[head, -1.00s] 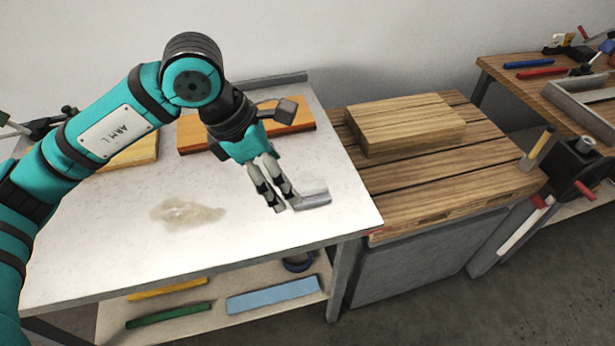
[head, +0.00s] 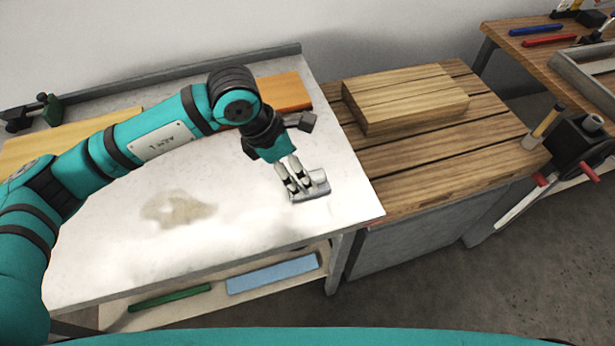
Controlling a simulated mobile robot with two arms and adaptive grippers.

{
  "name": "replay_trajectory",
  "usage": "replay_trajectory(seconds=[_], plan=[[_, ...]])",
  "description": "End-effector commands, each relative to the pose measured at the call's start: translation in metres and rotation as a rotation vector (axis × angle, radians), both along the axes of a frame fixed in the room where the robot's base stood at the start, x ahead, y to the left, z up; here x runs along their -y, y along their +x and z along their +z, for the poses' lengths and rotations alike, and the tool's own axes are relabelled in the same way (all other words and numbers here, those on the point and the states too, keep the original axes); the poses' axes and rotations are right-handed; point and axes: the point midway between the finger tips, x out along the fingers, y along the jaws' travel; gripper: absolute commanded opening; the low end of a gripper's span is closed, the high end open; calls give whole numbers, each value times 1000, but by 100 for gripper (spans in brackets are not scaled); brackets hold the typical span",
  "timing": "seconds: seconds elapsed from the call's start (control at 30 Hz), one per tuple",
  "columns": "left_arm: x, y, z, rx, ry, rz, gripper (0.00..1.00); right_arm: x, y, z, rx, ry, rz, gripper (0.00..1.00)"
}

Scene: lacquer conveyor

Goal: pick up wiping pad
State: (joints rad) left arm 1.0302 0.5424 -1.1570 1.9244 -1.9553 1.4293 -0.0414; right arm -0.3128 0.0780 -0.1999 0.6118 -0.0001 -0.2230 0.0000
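The wiping pad, a small light-grey block (head: 320,186), lies near the right edge of the white-topped table. My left gripper (head: 298,189) reaches down at the pad from the upper left, with its fingertips overlapping the pad's left part. The fingers hide part of the pad. I cannot tell whether they grip it or only stand over or against it. The pad appears to be still on the tabletop. My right gripper is not in view.
A brownish stain (head: 178,209) marks the white table (head: 240,232). An orange board (head: 285,92) lies at its back, a yellowish board (head: 70,140) at the left. A wooden block (head: 405,97) sits on the slatted bench (head: 440,150). Blue (head: 272,273) and green bars (head: 170,297) lie below.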

Motion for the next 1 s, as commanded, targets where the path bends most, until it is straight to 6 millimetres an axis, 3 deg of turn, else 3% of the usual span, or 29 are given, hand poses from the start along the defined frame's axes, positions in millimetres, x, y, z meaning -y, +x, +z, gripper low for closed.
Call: replay_trajectory(seconds=[0.3,0.6,0.87,1.0], plan=[[9,5,-23,-2,0,1,85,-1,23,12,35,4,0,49],[22,14,-60,-1,0,1,85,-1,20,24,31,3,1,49],[23,15,-64,1,0,0,85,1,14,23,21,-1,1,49],[23,15,-64,1,0,0,68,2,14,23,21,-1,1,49]])
